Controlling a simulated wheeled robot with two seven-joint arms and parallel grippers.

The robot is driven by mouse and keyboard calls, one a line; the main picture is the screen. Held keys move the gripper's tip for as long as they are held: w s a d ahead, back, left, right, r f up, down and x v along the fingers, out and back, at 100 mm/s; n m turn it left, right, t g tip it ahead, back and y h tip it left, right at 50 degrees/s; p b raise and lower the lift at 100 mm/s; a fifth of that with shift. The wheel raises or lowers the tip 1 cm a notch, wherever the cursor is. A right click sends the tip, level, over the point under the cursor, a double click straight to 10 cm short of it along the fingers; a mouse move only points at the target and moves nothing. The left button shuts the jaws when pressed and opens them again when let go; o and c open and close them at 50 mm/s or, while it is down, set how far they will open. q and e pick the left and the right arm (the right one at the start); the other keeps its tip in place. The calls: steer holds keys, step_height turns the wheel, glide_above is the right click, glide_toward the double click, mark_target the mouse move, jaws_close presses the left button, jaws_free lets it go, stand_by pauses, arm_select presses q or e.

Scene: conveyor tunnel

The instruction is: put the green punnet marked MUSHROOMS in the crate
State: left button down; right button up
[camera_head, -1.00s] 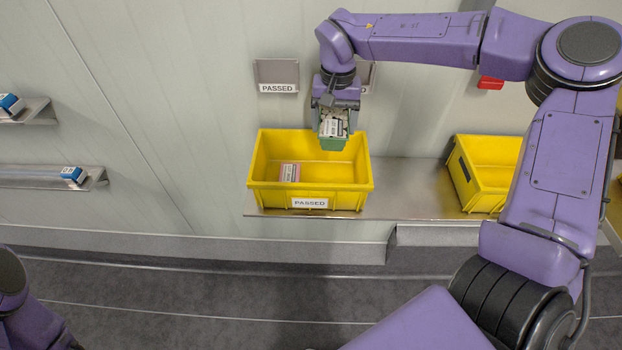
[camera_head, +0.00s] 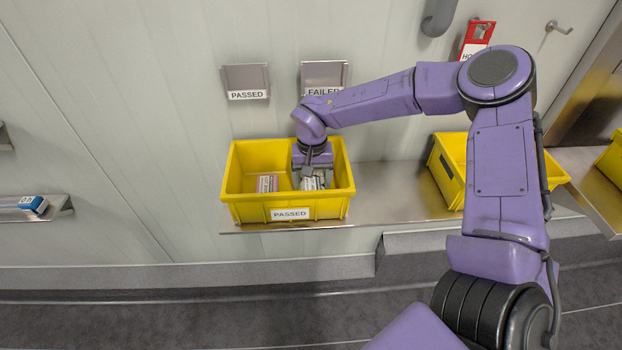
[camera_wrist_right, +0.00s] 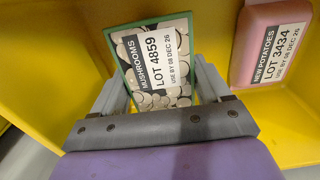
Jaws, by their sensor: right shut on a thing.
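The green punnet marked MUSHROOMS (camera_wrist_right: 155,65) is between the fingers of my right gripper (camera_wrist_right: 158,95), which is shut on it. Its label reads LOT 4859. In the head view the punnet (camera_head: 314,180) is inside the right part of the yellow crate marked PASSED (camera_head: 252,212), with my right gripper (camera_head: 312,172) reaching down over it. I cannot tell whether the punnet touches the crate floor. A pink punnet marked NEW POTATOES (camera_wrist_right: 272,45) lies in the same crate; it also shows in the head view (camera_head: 266,183). My left gripper is not in view.
The crate stands on a metal shelf (camera_head: 395,190). A second yellow crate (camera_head: 448,180) is to the right, partly behind my arm. Wall holders labelled PASSED (camera_head: 246,78) and FAILED (camera_head: 324,74) hang above.

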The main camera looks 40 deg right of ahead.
steer(key=shift+f, duration=0.25)
steer(key=o, duration=1.5)
steer(key=shift+c, duration=0.2)
step_height(320, 180, up, 12)
steer(key=shift+r, duration=0.1)
